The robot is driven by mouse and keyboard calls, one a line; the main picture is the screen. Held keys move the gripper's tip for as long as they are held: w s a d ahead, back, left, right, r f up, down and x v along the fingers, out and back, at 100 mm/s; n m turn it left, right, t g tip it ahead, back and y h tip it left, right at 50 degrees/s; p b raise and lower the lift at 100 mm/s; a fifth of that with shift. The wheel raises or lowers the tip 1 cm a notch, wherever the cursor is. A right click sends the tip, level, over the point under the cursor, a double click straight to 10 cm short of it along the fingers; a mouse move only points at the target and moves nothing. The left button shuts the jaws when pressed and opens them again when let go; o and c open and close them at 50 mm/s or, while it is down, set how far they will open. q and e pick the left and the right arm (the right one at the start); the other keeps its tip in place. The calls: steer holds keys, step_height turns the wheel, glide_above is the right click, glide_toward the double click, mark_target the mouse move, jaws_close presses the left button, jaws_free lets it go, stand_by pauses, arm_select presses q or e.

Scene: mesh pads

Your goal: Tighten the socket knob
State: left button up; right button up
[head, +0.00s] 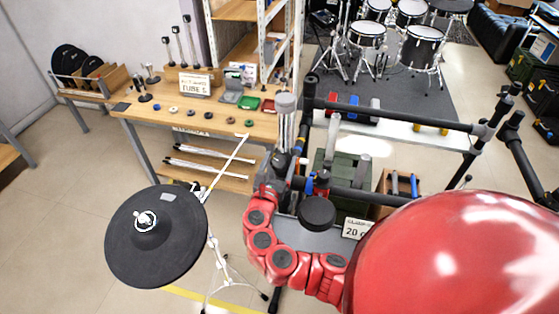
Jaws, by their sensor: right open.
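My right gripper (286,172) is at the end of the red arm, beside the left end of the black tube rack (390,112). It is open, but its fingers are small and hard to tell from the clamps and tubes around them. A grey-capped upright post (286,106) rises just beyond the gripper. A round black disc-shaped part (317,213) shows just right of my wrist. I cannot tell for certain which part is the socket knob; the gripper and wrist hide some of the clamps there. My left gripper is out of view.
A black cymbal pad (157,253) on a chrome stand is at the lower left. A wooden bench (150,122) with small pucks and trays stands behind it. A drum kit (405,48) stands on a grey rug at the back. Open floor lies at the left.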

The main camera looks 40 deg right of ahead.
jaws_close()
steer(key=m+g+h+b, duration=0.1)
steer(key=m, duration=0.1)
steer(key=m+g+b, duration=0.2)
steer(key=shift+w+a+f+h+b, duration=0.1)
steer(key=shift+w+f+h+b, duration=0.1)
steer(key=shift+h+b, duration=0.15)
steer(key=shift+s+r+m+g+h, duration=0.15)
steer(key=shift+m+g+h, duration=0.1)
steer(key=shift+m+g, duration=0.65)
jaws_free()
steer(key=shift+r, duration=0.15)
